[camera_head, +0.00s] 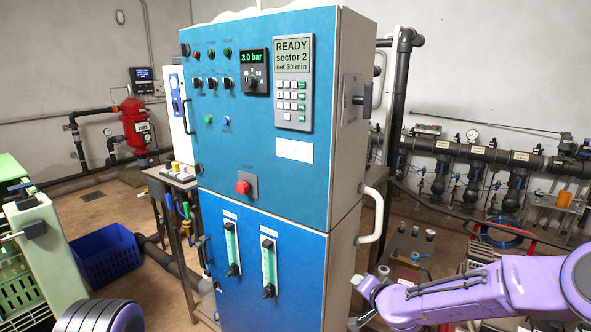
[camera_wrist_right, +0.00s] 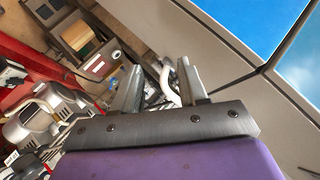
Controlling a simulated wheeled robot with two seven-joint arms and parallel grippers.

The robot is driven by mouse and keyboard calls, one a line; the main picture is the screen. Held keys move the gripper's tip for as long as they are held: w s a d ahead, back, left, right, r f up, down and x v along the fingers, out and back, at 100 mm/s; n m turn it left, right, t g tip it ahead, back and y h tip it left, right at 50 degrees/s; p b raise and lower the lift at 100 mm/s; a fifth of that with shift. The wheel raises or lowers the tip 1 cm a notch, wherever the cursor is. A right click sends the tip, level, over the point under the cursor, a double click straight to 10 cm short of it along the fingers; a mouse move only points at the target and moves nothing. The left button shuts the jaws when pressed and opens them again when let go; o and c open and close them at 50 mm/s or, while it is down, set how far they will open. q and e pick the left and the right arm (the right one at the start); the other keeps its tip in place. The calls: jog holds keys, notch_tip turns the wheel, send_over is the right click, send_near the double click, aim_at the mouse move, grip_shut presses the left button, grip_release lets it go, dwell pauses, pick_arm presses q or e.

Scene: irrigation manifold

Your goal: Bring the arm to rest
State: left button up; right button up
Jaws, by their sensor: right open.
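My right arm, purple, comes in from the right in the head view. Its gripper (camera_head: 357,302) is low beside the right side of the blue control cabinet (camera_head: 262,180), below the white side handle (camera_head: 373,214). In the right wrist view the two grey fingers (camera_wrist_right: 162,86) stand apart with nothing held between them. The white handle (camera_wrist_right: 168,82) shows beyond the finger gap. The cabinet display reads "READY sector 2 set 30 min", and the gauge reads 3.0 bar. Part of my left arm shows at the bottom left, but its gripper is out of view.
A blue crate (camera_head: 106,257) stands on the floor at the left, beside a green crate (camera_head: 14,262). A red filter tank (camera_head: 135,122) and black pipes (camera_head: 480,152) line the walls. Small bench items (camera_head: 408,248) sit behind my right forearm.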

jog(key=s+d+f+m+g+h+b, duration=0.1)
jog(key=s+d+f+g+h+b, duration=0.25)
jog(key=s+f, duration=1.45)
jog(key=s+d+f+g+b, duration=0.1)
jog(key=s+f, duration=0.3)
jog(key=s, duration=0.5)
jog(key=s+d+f+n+g+h+b, duration=0.1)
jog(key=s+d+f, duration=0.3)
jog(key=s, duration=0.4)
jog(key=s+d+f+n+g+b, duration=0.1)
jog(key=s+d+f+g+b, duration=0.1)
jog(key=s+f, duration=0.4)
jog(key=s+d, duration=0.1)
jog(key=s, duration=0.2)
jog(key=shift+s+d+g+h, duration=0.2)
jog(key=shift+s+g+h, duration=0.15)
jog(key=shift+f, duration=0.1)
jog(key=shift+s, duration=0.1)
